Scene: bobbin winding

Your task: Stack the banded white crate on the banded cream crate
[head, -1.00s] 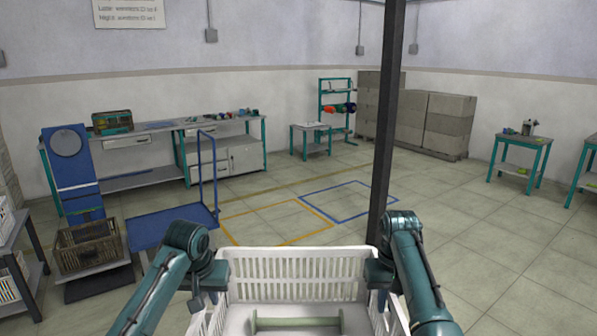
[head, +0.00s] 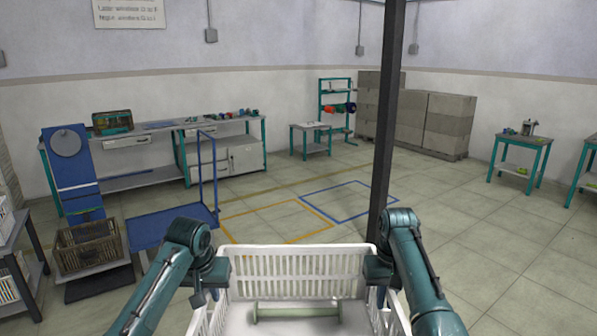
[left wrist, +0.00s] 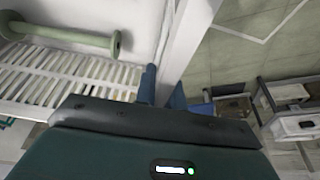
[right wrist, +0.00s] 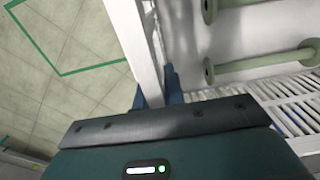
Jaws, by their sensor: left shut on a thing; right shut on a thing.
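A white slatted crate (head: 297,262) is held in front of me at the bottom of the head view. A pale green bobbin (head: 297,312) lies in it; the right wrist view shows a second bobbin (right wrist: 235,4). My left gripper (head: 218,274) is shut on the crate's left wall, which also shows in the left wrist view (left wrist: 190,40). My right gripper (head: 376,272) is shut on its right wall, also seen in the right wrist view (right wrist: 135,40). No band is visible on this crate, and I cannot make out a banded cream crate.
A brown crate (head: 88,246) stands at the left by a blue trolley (head: 160,228). White crates (head: 8,285) sit on a rack at the far left. A dark post (head: 385,130) rises just beyond the held crate. Open floor lies to the right.

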